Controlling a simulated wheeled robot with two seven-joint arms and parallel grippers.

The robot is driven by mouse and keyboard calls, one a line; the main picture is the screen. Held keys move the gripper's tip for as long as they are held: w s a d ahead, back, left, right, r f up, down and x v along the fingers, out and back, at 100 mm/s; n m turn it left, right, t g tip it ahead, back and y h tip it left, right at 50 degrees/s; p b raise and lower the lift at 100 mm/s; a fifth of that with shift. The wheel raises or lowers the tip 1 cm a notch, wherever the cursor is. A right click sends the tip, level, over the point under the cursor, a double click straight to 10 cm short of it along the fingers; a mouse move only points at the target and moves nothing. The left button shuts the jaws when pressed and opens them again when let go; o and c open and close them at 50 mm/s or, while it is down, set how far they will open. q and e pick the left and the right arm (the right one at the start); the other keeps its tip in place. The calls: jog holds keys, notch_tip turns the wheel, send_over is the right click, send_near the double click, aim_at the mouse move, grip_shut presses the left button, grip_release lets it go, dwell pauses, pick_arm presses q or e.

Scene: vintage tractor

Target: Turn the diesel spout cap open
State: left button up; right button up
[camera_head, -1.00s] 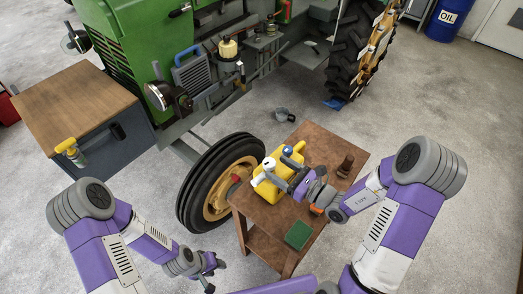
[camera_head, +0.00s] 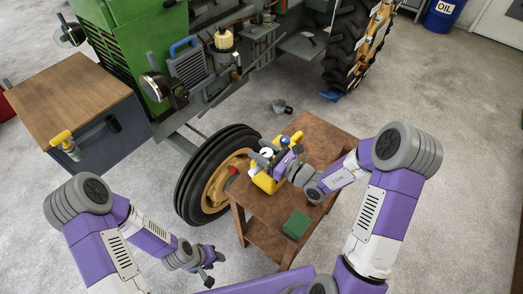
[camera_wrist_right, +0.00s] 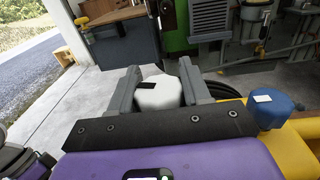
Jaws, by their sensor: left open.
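A yellow can (camera_head: 268,181) stands on a small brown table (camera_head: 262,212) beside the tractor's front wheel. A white cap (camera_wrist_right: 158,92) on it lies between the two fingers of my right gripper (camera_wrist_right: 158,88). The fingers stand apart on either side of the cap; I cannot tell whether they touch it. A blue cap (camera_wrist_right: 272,108) sits on the yellow can to the right in the right wrist view, outside the fingers. In the head view my right gripper partly covers the can's top. My left gripper (camera_head: 207,268) is open and empty, low, left of the table.
A green box (camera_head: 297,224) lies on the table's front part. The tractor's front wheel (camera_head: 212,182) is close at the table's left.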

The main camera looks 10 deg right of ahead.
jog(key=shift+c, duration=1.4)
jog(key=shift+r+n+g+y+p, duration=0.1)
jog(key=shift+n+g+y+p, duration=0.3)
jog(key=shift+n+g+y, duration=0.15)
jog(key=shift+s+a+n+g+y+p, duration=0.1)
jog(key=shift+n+g+y+p, duration=0.1)
jog(key=shift+n+g+y, duration=0.35)
jog(key=shift+s+a+n+g+y+p, duration=0.1)
jog(key=shift+n+g+y+p, duration=0.05)
jog(key=shift+n+g+y, duration=0.35)
jog(key=o, duration=1)
jog(key=p+v, duration=0.1)
jog(key=v, duration=0.6)
jog(key=shift+s+d, duration=0.15)
jog(key=shift+d, duration=0.1)
